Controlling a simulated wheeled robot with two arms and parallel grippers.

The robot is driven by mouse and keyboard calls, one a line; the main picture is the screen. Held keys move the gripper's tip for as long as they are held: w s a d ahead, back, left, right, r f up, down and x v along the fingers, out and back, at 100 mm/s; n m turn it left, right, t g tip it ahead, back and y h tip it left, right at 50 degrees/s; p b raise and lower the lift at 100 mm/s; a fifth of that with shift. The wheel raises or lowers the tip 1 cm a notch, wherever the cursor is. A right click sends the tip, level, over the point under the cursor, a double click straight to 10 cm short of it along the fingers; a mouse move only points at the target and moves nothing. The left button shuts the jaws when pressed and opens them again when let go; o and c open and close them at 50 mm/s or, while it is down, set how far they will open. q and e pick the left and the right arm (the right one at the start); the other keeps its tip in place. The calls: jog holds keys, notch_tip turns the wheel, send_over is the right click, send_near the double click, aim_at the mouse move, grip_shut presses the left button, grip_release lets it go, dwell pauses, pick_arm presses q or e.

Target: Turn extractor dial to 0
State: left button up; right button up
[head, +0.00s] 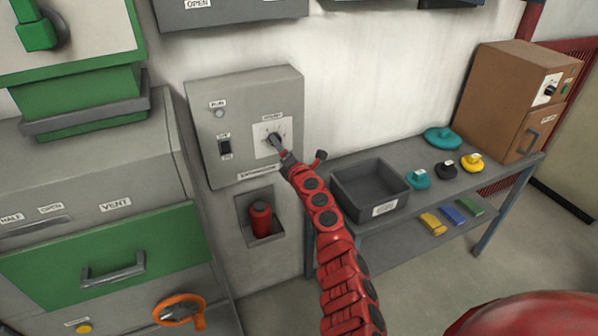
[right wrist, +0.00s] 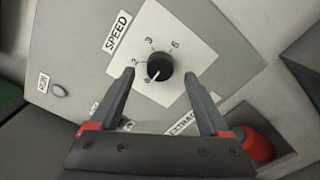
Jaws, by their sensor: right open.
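The extractor dial is a round black knob (right wrist: 160,67) on a white plate marked SPEED, on the grey extractor panel (head: 205,115). In the right wrist view its white pointer line slants down-left, toward the 0 mark. In the head view the dial (head: 272,137) is partly hidden behind my right gripper (head: 281,150). In the right wrist view my right gripper (right wrist: 159,78) is open, its fingertips on either side of the knob's lower part with visible gaps; it grips nothing. My left gripper is not in view.
The panel also holds a RUN button (head: 219,112) and a black switch (head: 225,147). A red cylinder (head: 261,218) sits in a recess below. A dark bin (head: 371,188) stands on the shelf table at right. A grey-green cabinet (head: 110,250) is at left.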

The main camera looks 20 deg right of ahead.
jog(key=s+p, duration=0.6)
jog(key=s, duration=0.8)
jog(key=shift+s+d, duration=0.25)
